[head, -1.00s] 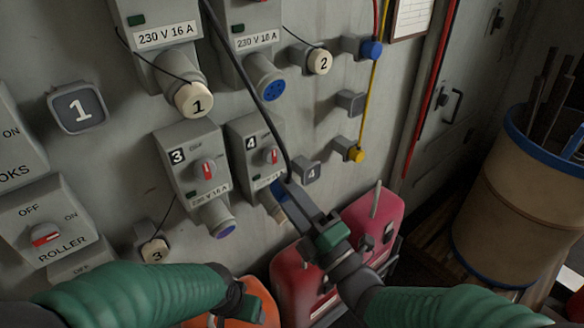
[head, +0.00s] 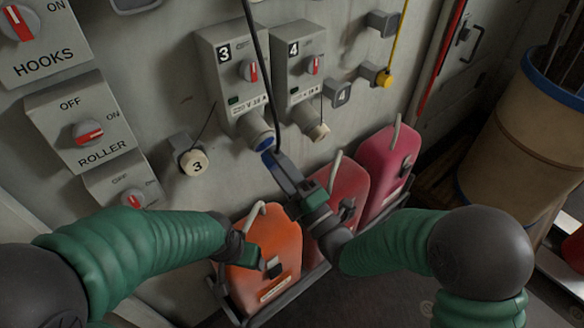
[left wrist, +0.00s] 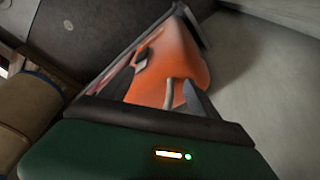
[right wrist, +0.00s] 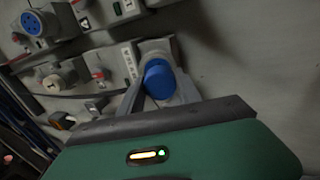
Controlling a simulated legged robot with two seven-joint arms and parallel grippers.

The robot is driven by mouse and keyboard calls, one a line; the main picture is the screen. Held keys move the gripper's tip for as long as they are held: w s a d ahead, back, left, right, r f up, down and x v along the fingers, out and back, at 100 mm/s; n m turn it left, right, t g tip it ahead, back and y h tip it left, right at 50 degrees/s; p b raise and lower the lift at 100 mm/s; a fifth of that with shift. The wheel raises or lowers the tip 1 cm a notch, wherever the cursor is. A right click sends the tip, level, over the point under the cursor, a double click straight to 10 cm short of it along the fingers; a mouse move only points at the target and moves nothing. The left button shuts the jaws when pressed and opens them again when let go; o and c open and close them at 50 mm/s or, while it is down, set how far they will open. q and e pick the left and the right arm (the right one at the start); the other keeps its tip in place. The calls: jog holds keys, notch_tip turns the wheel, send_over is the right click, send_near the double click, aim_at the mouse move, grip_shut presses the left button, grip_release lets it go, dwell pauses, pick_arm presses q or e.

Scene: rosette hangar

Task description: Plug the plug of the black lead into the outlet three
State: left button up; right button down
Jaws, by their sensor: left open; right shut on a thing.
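Outlet three (head: 232,75) is a grey wall box with a red switch and a socket angled downward. Its cream cap marked 3 (head: 194,162) hangs open beside it. My right gripper (head: 284,172) is shut on the blue plug (right wrist: 158,82) of the black lead (head: 258,60). In the right wrist view the plug is lined up in front of the grey socket. I cannot tell whether it touches or has entered the socket; the fingers partly hide this. My left gripper (head: 256,258) is open and empty, low in front of the orange canister (head: 262,235), also in the left wrist view (left wrist: 180,65).
Outlet four (head: 300,65), with a cream cap (head: 318,132) at its socket, is close on the right. Red canisters (head: 385,165) stand below. Switch boxes (head: 85,120) are at left, and a tan barrel (head: 520,130) is at right.

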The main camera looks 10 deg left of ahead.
jog(key=shift+w+a+r, duration=0.1)
jog(key=shift+w+a, duration=0.15)
jog(key=shift+a, duration=0.5)
jog(key=shift+d, duration=0.65)
jog(key=shift+d+r, duration=0.1)
jog(key=shift+d, duration=0.45)
jog(key=shift+s+a+b, duration=0.15)
jog(key=shift+a+b, duration=0.2)
jog(key=shift+a, duration=0.75)
jog(key=shift+d, duration=0.85)
jog(key=shift+b, duration=0.35)
pick_arm(q)
jog(key=shift+a+f, duration=0.1)
jog(key=shift+f, duration=0.45)
pick_arm(e)
jog(key=shift+w+a+r, duration=0.1)
jog(key=shift+w+a, duration=0.1)
jog(key=shift+a, duration=0.2)
jog(key=shift+d, duration=0.1)
